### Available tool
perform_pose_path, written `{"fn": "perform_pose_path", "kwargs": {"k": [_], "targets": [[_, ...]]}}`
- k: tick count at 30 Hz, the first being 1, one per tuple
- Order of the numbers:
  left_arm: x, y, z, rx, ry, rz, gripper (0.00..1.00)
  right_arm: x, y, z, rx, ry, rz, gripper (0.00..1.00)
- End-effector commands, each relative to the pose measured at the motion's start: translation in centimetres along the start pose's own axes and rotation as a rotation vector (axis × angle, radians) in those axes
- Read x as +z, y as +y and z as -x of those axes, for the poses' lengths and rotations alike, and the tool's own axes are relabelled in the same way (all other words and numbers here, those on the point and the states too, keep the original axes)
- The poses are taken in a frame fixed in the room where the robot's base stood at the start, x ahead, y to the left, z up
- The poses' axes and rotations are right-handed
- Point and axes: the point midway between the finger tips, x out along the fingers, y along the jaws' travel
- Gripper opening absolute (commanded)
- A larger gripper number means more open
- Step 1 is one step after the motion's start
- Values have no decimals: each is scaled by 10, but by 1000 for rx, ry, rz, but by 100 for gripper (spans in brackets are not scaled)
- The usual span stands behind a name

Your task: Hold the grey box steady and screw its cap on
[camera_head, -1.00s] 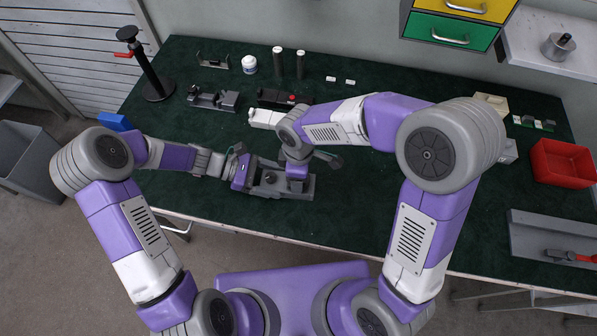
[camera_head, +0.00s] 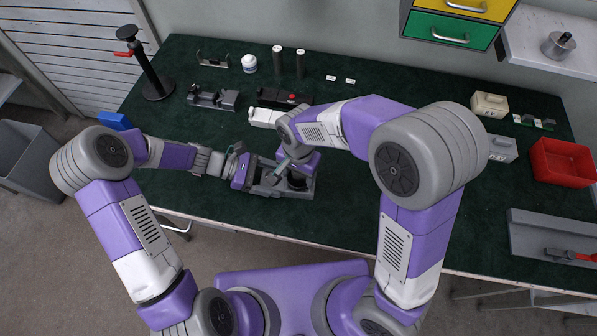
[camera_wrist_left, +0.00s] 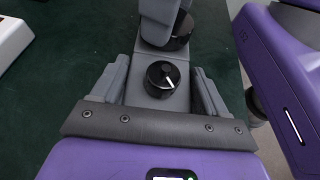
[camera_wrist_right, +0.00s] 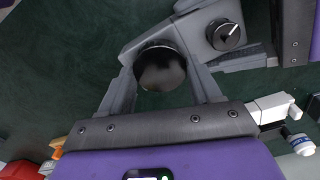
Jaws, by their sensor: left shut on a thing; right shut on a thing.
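The grey box (camera_head: 304,192) lies near the table's front edge in the head view, partly hidden by my grippers. My left gripper (camera_wrist_left: 161,72) is shut on the box, its fingers on either side of the end with a small black knob (camera_wrist_left: 163,79) marked by a white line. My right gripper (camera_wrist_right: 163,73) is shut on the round black cap (camera_wrist_right: 160,66), over the other end of the box. The cap also shows in the left wrist view (camera_wrist_left: 180,40), partly covered by my right gripper. I cannot tell how far the cap is seated.
Behind the box stand a white block (camera_head: 264,117) and a black device with a red button (camera_head: 285,97). Another grey housing (camera_head: 213,99) lies back left. A red bin (camera_head: 560,161) stands far right.

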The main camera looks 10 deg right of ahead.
Motion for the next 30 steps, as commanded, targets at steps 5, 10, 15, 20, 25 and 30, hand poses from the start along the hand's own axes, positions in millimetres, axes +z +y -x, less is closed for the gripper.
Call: {"fn": "perform_pose_path", "kwargs": {"k": [5,10,15,20,25,30], "targets": [[-1,0,0,1,2,1,0,0,-1,0,-1,2,-398,34],[-1,0,0,1,2,1,0,0,-1,0,-1,3,-800,34],[-1,0,0,1,2,1,0,0,-1,0,-1,3,-1223,34],[-1,0,0,1,2,1,0,0,-1,-1,0,5,-1643,34],[-1,0,0,1,2,1,0,0,-1,-1,-2,6,-2114,34],[-1,0,0,1,2,0,0,0,2,-4,3,26,-2584,34]]}}
